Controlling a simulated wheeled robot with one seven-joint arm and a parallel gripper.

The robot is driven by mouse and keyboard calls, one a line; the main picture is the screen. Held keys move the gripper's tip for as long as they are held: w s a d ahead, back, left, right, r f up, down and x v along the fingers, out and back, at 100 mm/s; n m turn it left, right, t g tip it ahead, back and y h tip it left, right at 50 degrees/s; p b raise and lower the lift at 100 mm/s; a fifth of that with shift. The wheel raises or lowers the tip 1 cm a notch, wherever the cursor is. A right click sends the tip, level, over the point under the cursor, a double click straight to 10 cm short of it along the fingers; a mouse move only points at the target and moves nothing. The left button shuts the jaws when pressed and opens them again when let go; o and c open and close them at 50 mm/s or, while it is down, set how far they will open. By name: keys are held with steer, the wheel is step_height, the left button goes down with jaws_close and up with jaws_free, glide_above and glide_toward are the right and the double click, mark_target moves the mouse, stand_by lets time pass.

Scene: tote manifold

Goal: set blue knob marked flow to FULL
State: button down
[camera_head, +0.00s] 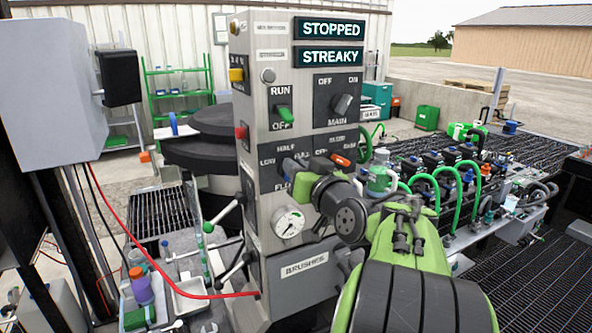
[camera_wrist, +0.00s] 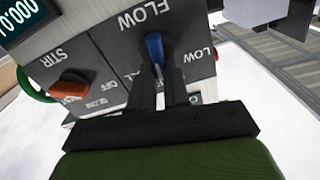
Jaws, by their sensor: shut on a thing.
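The blue knob (camera_wrist: 155,48) marked FLOW is on the grey control panel (camera_wrist: 110,45). In the wrist view its bar lies nearly upright in the picture, roughly in line with the FLOW lettering. I cannot tell which setting its pointing end marks. My gripper (camera_wrist: 164,72) is shut on the knob, one dark finger on each side. In the head view a bit of the blue knob (camera_head: 292,165) shows at the tip of my gripper (camera_head: 303,172). The HALF and LOW labels show near it; the FULL label is partly covered by my gripper.
An orange knob (camera_wrist: 70,89) marked STIR sits beside it on the panel; it also shows in the head view (camera_head: 341,160). Above are a green RUN/OFF switch (camera_head: 284,115), a MAIN knob (camera_head: 343,104) and signs reading STOPPED and STREAKY. A gauge (camera_head: 288,222) is below.

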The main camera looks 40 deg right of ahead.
steer(key=shift+s+d+f+m, duration=0.1)
steer(key=shift+d+f+m, duration=0.1)
steer(key=shift+m, duration=1.45)
steer(key=shift+s+d+f+m, duration=0.1)
steer(key=shift+d+m, duration=0.05)
steer(key=shift+m, duration=1.45)
steer(key=shift+d+f+m, duration=0.1)
steer(key=shift+d+m, duration=0.1)
steer(key=shift+m, duration=1.45)
steer(key=c, duration=1.1)
jaws_free()
steer(key=shift+s, duration=0.1)
steer(key=b+v, duration=0.3)
steer(key=v, duration=1.2)
steer(key=shift+s+a+b, duration=0.2)
steer(key=shift+s+b, duration=0.1)
steer(key=shift+b, duration=0.05)
